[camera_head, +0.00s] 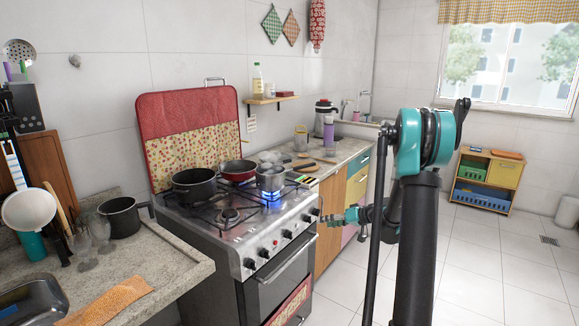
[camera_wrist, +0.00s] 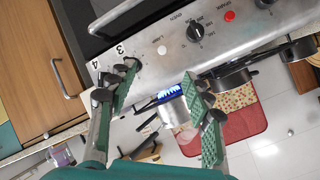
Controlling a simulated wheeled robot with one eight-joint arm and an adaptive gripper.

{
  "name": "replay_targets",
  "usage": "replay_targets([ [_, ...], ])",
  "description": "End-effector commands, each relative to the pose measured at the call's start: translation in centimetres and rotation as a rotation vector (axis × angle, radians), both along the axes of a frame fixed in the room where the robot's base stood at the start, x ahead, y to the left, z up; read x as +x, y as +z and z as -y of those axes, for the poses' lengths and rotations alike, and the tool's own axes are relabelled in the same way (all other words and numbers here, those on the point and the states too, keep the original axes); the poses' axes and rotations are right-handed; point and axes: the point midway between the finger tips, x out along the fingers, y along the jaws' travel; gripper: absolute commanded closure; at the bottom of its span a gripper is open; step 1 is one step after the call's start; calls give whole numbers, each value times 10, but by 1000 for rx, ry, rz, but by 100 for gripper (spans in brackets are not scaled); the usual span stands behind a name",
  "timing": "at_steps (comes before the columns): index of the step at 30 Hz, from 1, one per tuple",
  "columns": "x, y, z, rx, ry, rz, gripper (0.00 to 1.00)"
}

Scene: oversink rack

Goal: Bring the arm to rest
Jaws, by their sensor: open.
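My gripper (camera_head: 328,219) is in front of the right end of the stove's knob panel in the head view. In the wrist view the gripper (camera_wrist: 163,91) shows two green padded fingers spread wide. They are open, with nothing held between them. The steel pot on the lit burner (camera_wrist: 175,112) shows between the fingers, but it is farther off. My arm's teal joint and dark links stand upright at the right of the head view.
The stove (camera_head: 250,240) carries a black pot (camera_head: 194,187), a red pan (camera_head: 238,171) and a steel pot (camera_head: 270,179) over a blue flame. Cabinets (camera_head: 356,185) stand just beyond the gripper. The tiled floor (camera_head: 480,250) at right is largely clear.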

Motion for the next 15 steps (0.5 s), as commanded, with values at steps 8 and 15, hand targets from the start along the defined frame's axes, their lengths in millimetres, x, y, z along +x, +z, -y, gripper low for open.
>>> replay_targets([
  [8,-90,16,-23,-176,-50,-162,49],
  [15,-174,16,-24,-334,-121,-266,49],
])
